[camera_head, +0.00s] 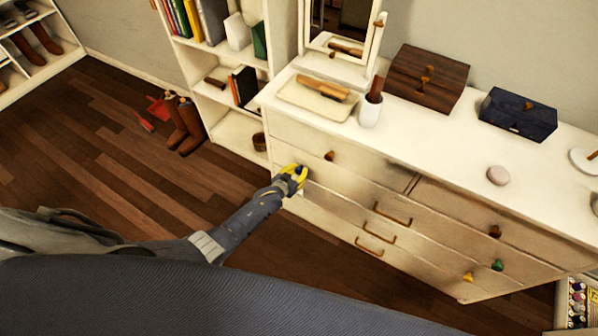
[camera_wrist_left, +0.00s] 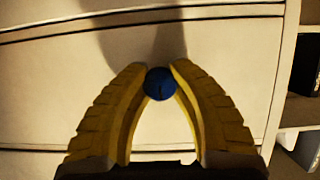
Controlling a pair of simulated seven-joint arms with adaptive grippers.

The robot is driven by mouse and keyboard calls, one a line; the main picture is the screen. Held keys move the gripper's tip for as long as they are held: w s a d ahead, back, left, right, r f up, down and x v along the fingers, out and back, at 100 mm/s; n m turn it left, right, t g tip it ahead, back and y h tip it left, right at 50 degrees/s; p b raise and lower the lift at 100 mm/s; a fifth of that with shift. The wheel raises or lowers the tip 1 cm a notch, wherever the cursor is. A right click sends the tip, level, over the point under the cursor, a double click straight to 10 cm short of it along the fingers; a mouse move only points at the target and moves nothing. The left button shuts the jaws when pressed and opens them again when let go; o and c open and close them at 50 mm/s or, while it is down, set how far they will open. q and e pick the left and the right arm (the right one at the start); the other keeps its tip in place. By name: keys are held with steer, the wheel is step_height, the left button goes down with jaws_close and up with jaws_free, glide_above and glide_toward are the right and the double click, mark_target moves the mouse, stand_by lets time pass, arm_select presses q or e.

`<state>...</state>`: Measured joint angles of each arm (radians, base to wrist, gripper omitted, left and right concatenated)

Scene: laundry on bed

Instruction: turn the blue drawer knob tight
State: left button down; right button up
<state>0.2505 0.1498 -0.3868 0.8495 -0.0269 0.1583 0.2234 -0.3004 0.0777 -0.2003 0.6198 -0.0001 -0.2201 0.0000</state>
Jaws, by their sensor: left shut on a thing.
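The blue drawer knob (camera_wrist_left: 161,84) sits on a cream drawer front, between the yellow fingertips of my left gripper (camera_wrist_left: 160,80) in the left wrist view. The fingers touch it from both sides, and the gripper is shut on it. In the head view my left gripper (camera_head: 294,174) is at the left end of the cream dresser (camera_head: 345,186); the blue knob is mostly hidden there by the fingers. How tight the knob sits cannot be told. My right gripper is not in view.
The dresser also bears a brown knob (camera_head: 329,155), a green knob (camera_head: 497,265), a yellow knob (camera_head: 468,277) and drawer handles (camera_head: 392,214). A bookshelf (camera_head: 232,128) stands close on the left. Boots (camera_head: 184,125) stand on the open wooden floor. A dark bed (camera_head: 200,295) fills the front.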

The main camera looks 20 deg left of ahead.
arm_select(q)
steer(key=shift+s, duration=0.1)
steer(key=c, duration=1)
jaws_free()
steer(key=shift+s, duration=0.1)
steer(key=v, duration=1.1)
steer(key=shift+s+r, duration=0.25)
steer(key=shift+s, duration=0.05)
steer(key=shift+a, duration=0.1)
